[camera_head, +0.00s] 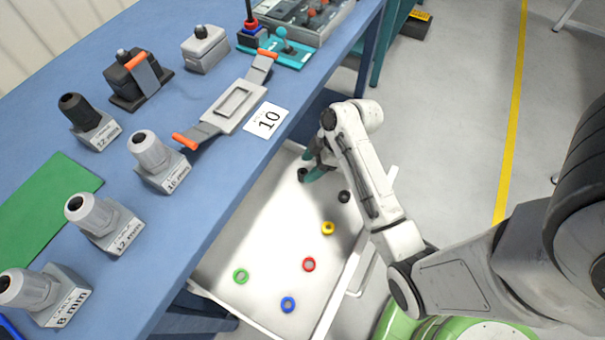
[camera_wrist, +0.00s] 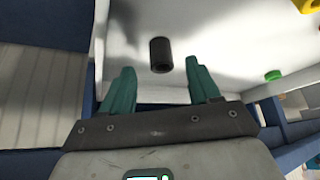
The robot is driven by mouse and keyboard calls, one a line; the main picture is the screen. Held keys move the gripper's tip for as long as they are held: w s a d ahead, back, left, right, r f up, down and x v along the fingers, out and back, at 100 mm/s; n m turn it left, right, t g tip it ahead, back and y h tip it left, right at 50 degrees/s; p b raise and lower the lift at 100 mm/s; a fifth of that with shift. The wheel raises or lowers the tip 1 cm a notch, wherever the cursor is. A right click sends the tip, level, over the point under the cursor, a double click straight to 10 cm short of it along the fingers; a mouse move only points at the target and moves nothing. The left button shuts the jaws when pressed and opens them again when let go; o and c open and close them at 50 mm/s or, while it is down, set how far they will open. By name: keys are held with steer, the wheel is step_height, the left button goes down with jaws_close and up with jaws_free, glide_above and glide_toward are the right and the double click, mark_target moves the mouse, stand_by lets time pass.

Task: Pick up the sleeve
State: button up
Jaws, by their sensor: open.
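In the head view the gripper (camera_head: 316,168) is low over the far end of the tray. A dark shape beside its fingers, the sleeve (camera_head: 303,175), is small and close to them in that view.
The blue workbench (camera_head: 205,205) with fixtures stands along the left.

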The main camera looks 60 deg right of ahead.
mark_target(303, 173)
steer(key=x, duration=0.4)
steer(key=shift+w+a, duration=0.1)
steer(key=shift+a, duration=0.05)
steer(key=c, duration=1.1)
